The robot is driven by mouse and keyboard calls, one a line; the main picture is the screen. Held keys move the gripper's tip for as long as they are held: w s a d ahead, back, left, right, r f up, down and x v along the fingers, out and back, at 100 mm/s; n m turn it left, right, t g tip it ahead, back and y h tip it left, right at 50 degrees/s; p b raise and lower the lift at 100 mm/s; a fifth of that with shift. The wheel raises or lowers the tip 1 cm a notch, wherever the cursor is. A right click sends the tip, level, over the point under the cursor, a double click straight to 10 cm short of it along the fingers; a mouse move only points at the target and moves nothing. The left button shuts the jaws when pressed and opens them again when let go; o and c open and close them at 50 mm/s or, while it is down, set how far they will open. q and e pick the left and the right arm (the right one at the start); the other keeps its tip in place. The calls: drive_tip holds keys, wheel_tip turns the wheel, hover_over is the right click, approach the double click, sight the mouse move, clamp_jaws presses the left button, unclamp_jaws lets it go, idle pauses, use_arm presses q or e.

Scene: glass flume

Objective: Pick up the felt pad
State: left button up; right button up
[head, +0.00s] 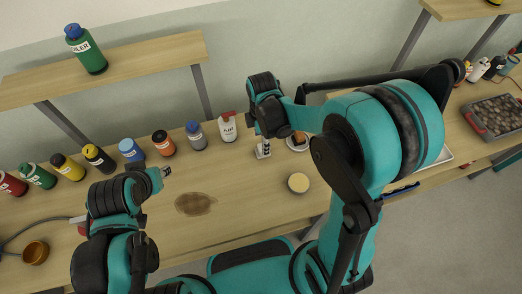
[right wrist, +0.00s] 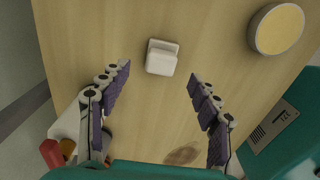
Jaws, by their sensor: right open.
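A small off-white block with a raised rounded top, which I take to be the felt pad (right wrist: 162,57), sits on the wooden bench in the right wrist view. My right gripper (right wrist: 157,88) is open and empty, its two fingers spread to either side, with the pad ahead between their tips. In the head view my right gripper (head: 263,150) hangs over the bench near the back, and I cannot make out the pad clearly beneath it. My left gripper (head: 165,172) is over the left part of the bench; its jaws are too small to judge.
A round tan-topped tin (head: 298,182) stands right of the pad. A white bottle with a red cap (head: 227,127) and several coloured bottles line the back. A dark stain (head: 195,203) marks the bench. A brown bowl (head: 36,252) is at the left. The front middle is clear.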

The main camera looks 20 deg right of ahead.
wheel_tip(320, 180, down, 5)
drive_tip(key=shift+d+f+b, duration=0.1)
drive_tip(key=shift+d+b, duration=0.05)
drive_tip(key=shift+b, duration=0.95)
drive_tip(key=c, duration=1.2)
drive_tip(key=shift+r, duration=0.25)
drive_tip(key=shift+r+p, duration=0.3)
drive_tip(key=r, duration=0.1)
drive_tip(key=r+p, duration=0.2)
drive_tip(key=r, duration=0.1)
drive_tip(key=shift+s+d, duration=0.25)
drive_tip(key=s+d+r+p, duration=0.1)
drive_tip(key=s+d+r, duration=0.1)
drive_tip(key=s+d+r+p, duration=0.1)
drive_tip(key=s+d+r, duration=0.1)
drive_tip(key=s+d, duration=0.1)
drive_tip(key=s+d+r+p, duration=0.1)
drive_tip(key=s+d+r, duration=0.1)
drive_tip(key=d, duration=0.1)
drive_tip(key=shift+s+r, duration=0.1)
drive_tip(key=shift+s, duration=0.3)
